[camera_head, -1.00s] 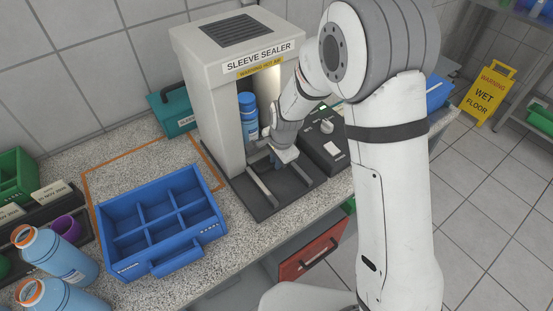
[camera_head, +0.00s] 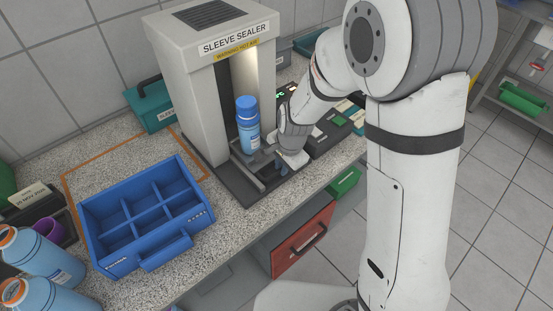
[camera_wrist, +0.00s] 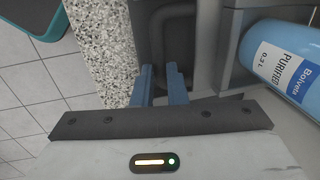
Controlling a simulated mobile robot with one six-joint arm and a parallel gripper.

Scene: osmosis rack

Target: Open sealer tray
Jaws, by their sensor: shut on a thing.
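The sleeve sealer (camera_head: 200,100) is a tall pale grey machine on the counter, with a lit opening at its front. Its grey tray (camera_head: 256,162) is slid out toward the front along the dark base. A blue capped bottle (camera_head: 247,128) stands upright on the tray; its label reads "PURIFIED" in the wrist view (camera_wrist: 285,62). My gripper (camera_head: 281,168) is low at the tray's front end, shut on the tray's handle. Its blue fingers (camera_wrist: 160,84) show in the wrist view, but the exact grip is partly hidden.
A blue divided crate (camera_head: 150,225) stands left of the sealer. Blue bottles (camera_head: 45,262) stand at the lower left. A dark control box (camera_head: 325,133) sits right of the sealer. A red drawer (camera_head: 303,240) is below the counter edge.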

